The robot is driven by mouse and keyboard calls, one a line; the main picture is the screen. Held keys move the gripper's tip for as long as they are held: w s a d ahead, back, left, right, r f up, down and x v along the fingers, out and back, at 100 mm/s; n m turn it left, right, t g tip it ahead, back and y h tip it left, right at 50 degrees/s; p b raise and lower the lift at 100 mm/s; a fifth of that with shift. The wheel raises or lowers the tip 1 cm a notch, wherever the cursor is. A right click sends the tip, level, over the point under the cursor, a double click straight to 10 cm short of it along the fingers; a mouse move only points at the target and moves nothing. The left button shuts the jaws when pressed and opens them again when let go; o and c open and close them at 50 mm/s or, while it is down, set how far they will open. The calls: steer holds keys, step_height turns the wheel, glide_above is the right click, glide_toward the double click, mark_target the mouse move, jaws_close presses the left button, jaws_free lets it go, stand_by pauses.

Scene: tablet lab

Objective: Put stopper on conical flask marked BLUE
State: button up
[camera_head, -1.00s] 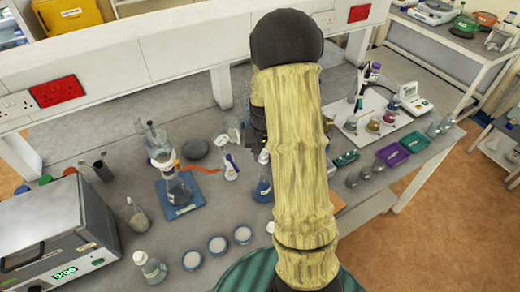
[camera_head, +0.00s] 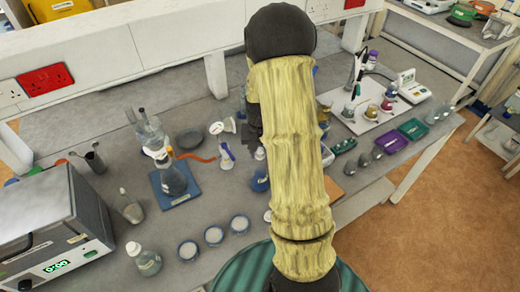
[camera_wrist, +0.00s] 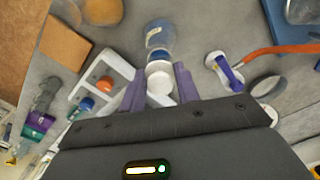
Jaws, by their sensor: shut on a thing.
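In the wrist view my gripper (camera_wrist: 158,87) has its purple fingers on either side of a pale, round-topped piece, which looks like the stopper (camera_wrist: 160,80). Just beyond it is a clear vessel with blue at its neck end (camera_wrist: 158,36). I cannot tell whether the held piece touches it. In the head view a flask with blue contents (camera_head: 259,182) stands on the bench, partly behind my arm. Its marking is not readable.
A glass flask (camera_head: 173,181) stands on a blue mat at left, by an orange tube (camera_head: 198,157). Several round dishes (camera_head: 214,236) lie in front. A white rack with an orange-capped bottle (camera_wrist: 105,83) is left of my fingers.

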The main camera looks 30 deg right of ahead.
steer(key=shift+f+b, duration=0.45)
steer(key=shift+f, duration=0.5)
steer(key=shift+f, duration=0.15)
stand_by(1.8)
steer(key=o, duration=1)
steer(key=shift+o, duration=0.5)
steer(key=o, duration=0.6)
steer(key=shift+o, duration=0.2)
steer(key=shift+r+p, duration=2.8)
steer(key=shift+r, duration=0.75)
